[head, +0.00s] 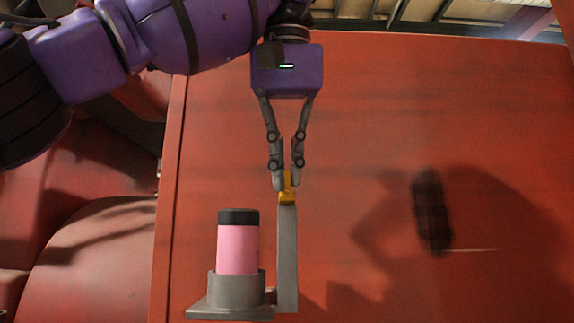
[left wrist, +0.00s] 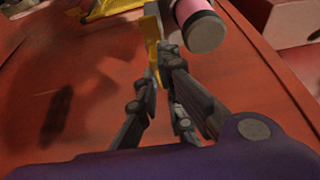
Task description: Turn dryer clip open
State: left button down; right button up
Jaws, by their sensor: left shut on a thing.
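A yellow clip (head: 287,195) sits at the top of an upright grey post (head: 287,260). Beside the post, a pink cylinder with a black cap (head: 238,245) stands upright in a grey round holder (head: 237,290). My left gripper (head: 287,185) comes down from above, its fingers shut on the yellow clip, which is partly hidden between them. My right gripper is not in view.
A large red panel (head: 400,120) fills the background, with a dark slotted opening or object (head: 432,212) and shadows on its right. Red curved bodywork (head: 95,260) lies at the left. The space right of the post is clear.

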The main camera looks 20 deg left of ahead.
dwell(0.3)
pick_arm(q)
jog(key=c, duration=1.9)
grip_release()
